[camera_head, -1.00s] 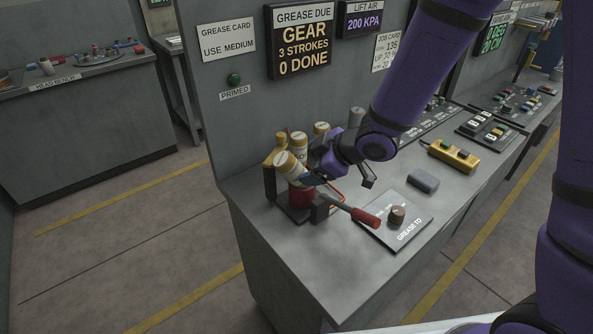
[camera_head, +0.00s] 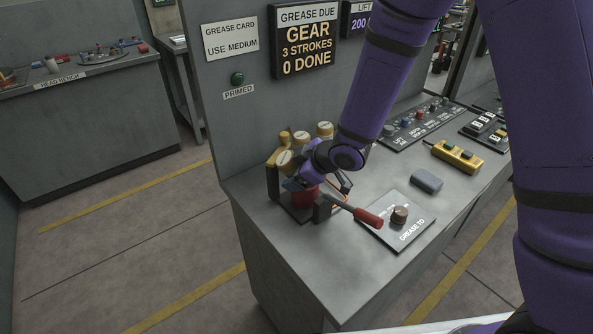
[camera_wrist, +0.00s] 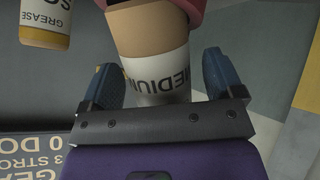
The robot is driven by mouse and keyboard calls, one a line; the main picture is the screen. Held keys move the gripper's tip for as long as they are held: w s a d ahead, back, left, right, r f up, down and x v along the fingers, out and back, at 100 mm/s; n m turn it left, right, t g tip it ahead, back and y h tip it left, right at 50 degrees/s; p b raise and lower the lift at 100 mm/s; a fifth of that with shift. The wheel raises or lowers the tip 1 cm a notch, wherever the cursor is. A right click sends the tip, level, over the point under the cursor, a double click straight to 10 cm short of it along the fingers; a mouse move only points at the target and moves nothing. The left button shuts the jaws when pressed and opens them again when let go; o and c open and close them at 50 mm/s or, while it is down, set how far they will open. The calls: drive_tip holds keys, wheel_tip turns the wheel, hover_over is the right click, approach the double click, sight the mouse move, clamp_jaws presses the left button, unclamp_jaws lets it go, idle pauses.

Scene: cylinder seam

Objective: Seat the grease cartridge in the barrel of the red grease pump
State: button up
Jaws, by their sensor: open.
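The grease cartridge (camera_head: 285,161), pale with a cream end, stands at the red barrel of the grease pump (camera_head: 303,198); how deep it sits is hidden by my gripper. In the wrist view the cartridge (camera_wrist: 158,78) reads MEDIUM, and its tan part runs up to the pinkish-red barrel rim (camera_wrist: 188,12). My gripper (camera_wrist: 160,82) is open, with one blue-padded finger on each side of the cartridge; I cannot tell whether they touch it. In the head view my gripper (camera_head: 304,182) is low beside the barrel. The pump's red-gripped lever (camera_head: 368,217) sticks out to the right.
Other cartridges (camera_head: 325,130) stand close behind, one labelled GREASE in the wrist view (camera_wrist: 46,20). Dark bracket posts (camera_head: 272,184) flank the pump. The front counter is clear.

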drive_tip(key=shift+c, duration=0.5)
drive_tip(key=c, duration=1.2)
drive_tip(key=shift+r, duration=0.15)
wheel_tip(320, 180, up, 9)
drive_tip(key=shift+r, duration=0.2)
drive_tip(key=y, duration=0.1)
drive_tip(key=w+d+y, duration=0.1)
drive_tip(key=y, duration=0.1)
drive_tip(key=shift+f+g, duration=0.3)
drive_tip(key=shift+f, duration=0.1)
drive_tip(key=shift+d+f+m+g+y, duration=0.15)
drive_tip(key=shift+d+m+g+y, duration=0.2)
drive_tip(key=shift+y, duration=0.55)
drive_tip(key=shift+s+d+g+y, duration=0.25)
drive_tip(key=shift+d+y, duration=0.3)
drive_tip(key=shift+y, duration=0.25)
